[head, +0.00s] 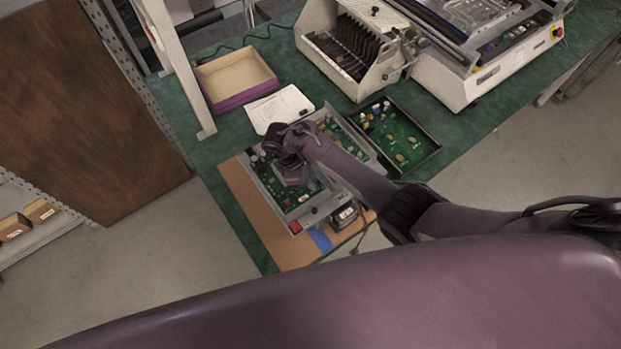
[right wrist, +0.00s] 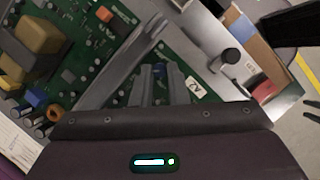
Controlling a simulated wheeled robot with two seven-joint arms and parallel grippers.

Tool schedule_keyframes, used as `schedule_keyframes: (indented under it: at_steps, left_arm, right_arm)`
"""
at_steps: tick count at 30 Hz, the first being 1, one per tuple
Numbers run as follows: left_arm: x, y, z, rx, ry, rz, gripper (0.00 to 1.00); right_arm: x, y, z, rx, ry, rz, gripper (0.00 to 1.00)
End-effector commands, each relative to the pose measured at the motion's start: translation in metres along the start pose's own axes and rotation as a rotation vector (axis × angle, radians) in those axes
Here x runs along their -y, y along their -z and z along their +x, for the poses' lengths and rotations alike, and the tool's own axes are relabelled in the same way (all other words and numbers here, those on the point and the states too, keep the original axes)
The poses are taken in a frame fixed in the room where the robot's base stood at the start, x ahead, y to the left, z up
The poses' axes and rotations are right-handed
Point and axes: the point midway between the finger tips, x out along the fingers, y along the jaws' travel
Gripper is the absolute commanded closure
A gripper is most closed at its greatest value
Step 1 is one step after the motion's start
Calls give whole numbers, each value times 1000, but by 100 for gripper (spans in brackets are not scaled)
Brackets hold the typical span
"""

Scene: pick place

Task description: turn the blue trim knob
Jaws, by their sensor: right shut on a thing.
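The blue trim knob (right wrist: 159,68) is a small blue part on a green circuit board, partly hidden between my fingertips in the right wrist view. My right gripper (right wrist: 160,76) is shut on it, with one grey finger on each side. In the head view my right gripper (head: 290,176) reaches down into an open grey metal chassis (head: 318,212) with the green board inside. The knob is hidden there by the gripper. My left gripper is in neither view.
The chassis stands on a brown mat (head: 243,205) on a green bench. Its metal walls rise close around the gripper. A tray with another green board (head: 400,140) is to its right. A white booklet (head: 280,107) and an open box (head: 235,78) lie behind.

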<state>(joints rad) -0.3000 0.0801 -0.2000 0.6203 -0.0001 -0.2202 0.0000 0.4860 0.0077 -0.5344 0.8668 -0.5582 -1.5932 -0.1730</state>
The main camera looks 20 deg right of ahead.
Motion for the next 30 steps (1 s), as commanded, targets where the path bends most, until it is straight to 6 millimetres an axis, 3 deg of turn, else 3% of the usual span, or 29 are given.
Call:
schedule_keyframes:
  at_steps: [18, 19, 23, 30]
  left_arm:
    - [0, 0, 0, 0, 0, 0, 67]
    - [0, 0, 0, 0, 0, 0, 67]
    - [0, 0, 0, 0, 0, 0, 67]
    - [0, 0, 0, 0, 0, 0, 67]
  right_arm:
    - [-2, 0, -1, 0, 15, 41, 100]
    - [-2, 0, -1, 0, 15, 41, 84]
    - [-1, 0, -1, 0, 15, 40, 67]
    - [-1, 0, 0, 0, 15, 40, 64]
